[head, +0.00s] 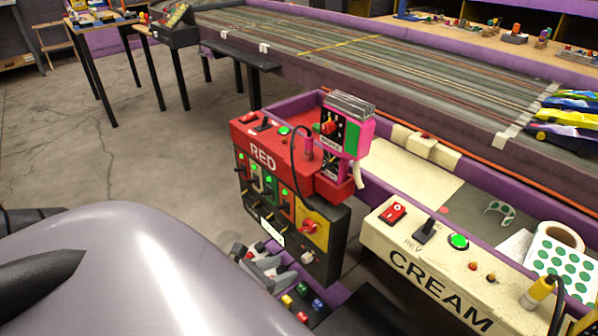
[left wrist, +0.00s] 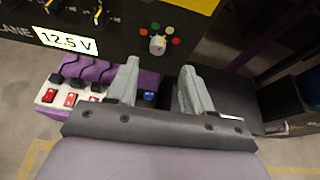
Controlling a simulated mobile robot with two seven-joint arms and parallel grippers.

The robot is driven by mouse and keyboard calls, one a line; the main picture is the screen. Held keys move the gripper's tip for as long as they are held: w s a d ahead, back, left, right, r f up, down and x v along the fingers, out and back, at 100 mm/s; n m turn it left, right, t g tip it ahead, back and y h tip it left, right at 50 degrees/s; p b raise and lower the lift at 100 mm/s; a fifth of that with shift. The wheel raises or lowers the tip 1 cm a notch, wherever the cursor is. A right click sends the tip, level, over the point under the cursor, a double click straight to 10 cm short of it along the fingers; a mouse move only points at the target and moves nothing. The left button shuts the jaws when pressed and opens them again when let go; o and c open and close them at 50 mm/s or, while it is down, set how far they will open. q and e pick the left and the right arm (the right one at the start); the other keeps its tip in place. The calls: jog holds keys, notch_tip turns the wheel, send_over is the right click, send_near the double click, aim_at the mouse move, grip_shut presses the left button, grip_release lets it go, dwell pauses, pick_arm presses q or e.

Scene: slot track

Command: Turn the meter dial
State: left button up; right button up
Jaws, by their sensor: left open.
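A small pale knob (left wrist: 157,44) with coloured dots around it sits on the black panel in the left wrist view, right of a lit 12.5 V display (left wrist: 66,41). The display also shows low on the panel under the RED box (head: 272,232) in the head view. My left gripper (left wrist: 158,90) is open and empty, its two grey fingers apart, just short of the knob. In the head view the left gripper (head: 268,264) is at the panel's lower edge. A pink-framed unit (head: 362,140) with a red knob (head: 329,127) stands on the RED box. My right gripper is out of view.
The CREAM box (head: 440,268) with switches and a green button stands to the right. A purple tray (head: 335,296) with small coloured parts lies below the panel. The slot track (head: 370,50) runs behind. The floor (head: 165,160) at left is clear.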

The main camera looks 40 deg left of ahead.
aim_at(304, 260)
pick_arm(q)
jog(key=shift+m, duration=0.5)
jog(key=shift+a+b+x, duration=0.2)
jog(key=shift+b+x, duration=0.9)
jog(key=shift+x, duration=2.65)
jog(key=shift+f, duration=0.1)
grip_shut()
